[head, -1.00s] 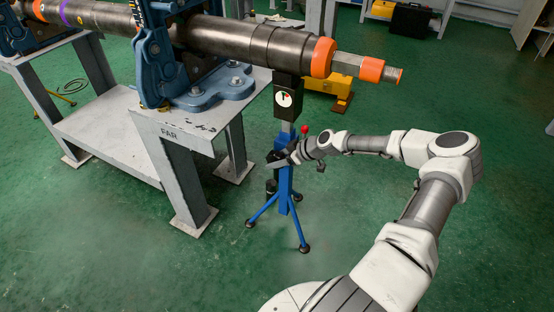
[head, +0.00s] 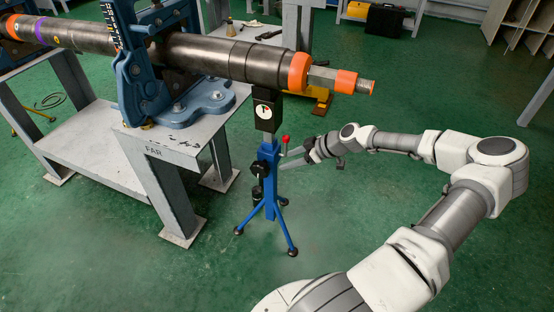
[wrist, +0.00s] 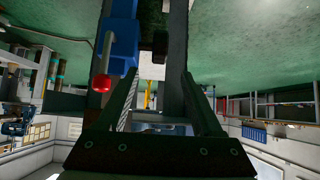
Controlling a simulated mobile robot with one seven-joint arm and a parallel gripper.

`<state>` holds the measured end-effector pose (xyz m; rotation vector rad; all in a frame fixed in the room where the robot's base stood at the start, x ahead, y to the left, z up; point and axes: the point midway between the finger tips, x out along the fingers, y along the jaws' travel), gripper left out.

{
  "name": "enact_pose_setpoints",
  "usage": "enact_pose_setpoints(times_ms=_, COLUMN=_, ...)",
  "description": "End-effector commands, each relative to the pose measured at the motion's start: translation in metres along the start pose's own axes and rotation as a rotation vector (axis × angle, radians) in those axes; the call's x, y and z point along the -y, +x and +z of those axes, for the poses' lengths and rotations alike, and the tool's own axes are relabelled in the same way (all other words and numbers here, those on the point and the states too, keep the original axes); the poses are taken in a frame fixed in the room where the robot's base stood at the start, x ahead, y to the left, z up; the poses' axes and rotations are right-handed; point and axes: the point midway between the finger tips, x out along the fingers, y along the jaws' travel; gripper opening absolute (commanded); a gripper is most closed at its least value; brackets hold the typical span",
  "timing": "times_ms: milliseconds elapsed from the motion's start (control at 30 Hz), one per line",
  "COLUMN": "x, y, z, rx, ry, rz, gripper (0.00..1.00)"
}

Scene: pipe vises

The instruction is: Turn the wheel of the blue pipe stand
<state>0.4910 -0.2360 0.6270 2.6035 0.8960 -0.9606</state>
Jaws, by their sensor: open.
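The blue pipe stand (head: 270,182) stands upright on its splayed legs beneath the pipe's orange-collared end. A small dark wheel-like part (head: 259,169) sits on the left side of its blue post; its details are too small to tell. A red ball-ended lever (head: 285,141) is at the post's upper right. My gripper (head: 283,163) is open and empty, just right of the post, fingers pointing left toward it. In the wrist view, the blue post (wrist: 122,35) and red ball (wrist: 101,82) lie at the left finger's side, and a dark part (wrist: 160,45) shows ahead between the fingers.
The long steel pipe (head: 215,57) runs overhead, held in a blue vise (head: 145,85) on a grey table (head: 160,140) marked FAR, left of the stand. A yellow stand (head: 318,98) is behind. Green floor (head: 400,90) is open to the right.

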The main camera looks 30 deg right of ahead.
Motion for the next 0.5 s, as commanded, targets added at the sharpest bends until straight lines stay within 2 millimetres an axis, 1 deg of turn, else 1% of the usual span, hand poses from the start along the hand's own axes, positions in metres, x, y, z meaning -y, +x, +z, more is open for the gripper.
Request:
enact_pose_setpoints(times_ms=33, x=-0.001, y=-0.011, z=-0.001, rx=0.0, ry=0.001, rz=0.003, gripper=0.68)
enact_pose_setpoints(times_ms=200, x=0.0, y=-0.027, z=0.0, rx=0.0, ry=0.002, rz=0.001, gripper=0.68)
enact_pose_setpoints(times_ms=300, x=0.0, y=-0.03, z=0.0, rx=0.0, ry=0.0, rz=0.0, gripper=0.68)
enact_pose_setpoints(times_ms=500, x=0.0, y=-0.03, z=0.0, rx=0.0, ry=0.0, rz=-0.001, gripper=0.68)
